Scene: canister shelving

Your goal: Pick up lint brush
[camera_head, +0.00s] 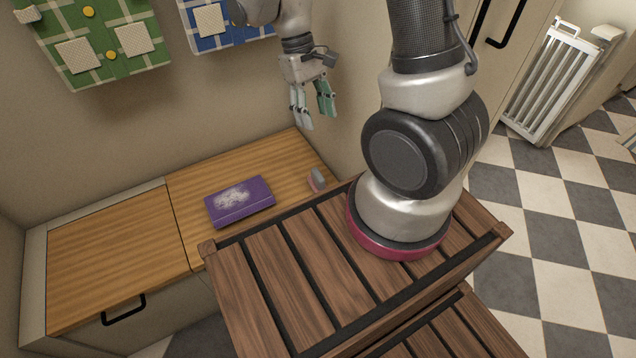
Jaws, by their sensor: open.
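A purple box (240,201) with a white pattern lies on the counter left of the brush. The counter's left part (115,255) is bare. A green plaid board (105,45) and a blue plaid board (225,22) hang on the wall behind.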

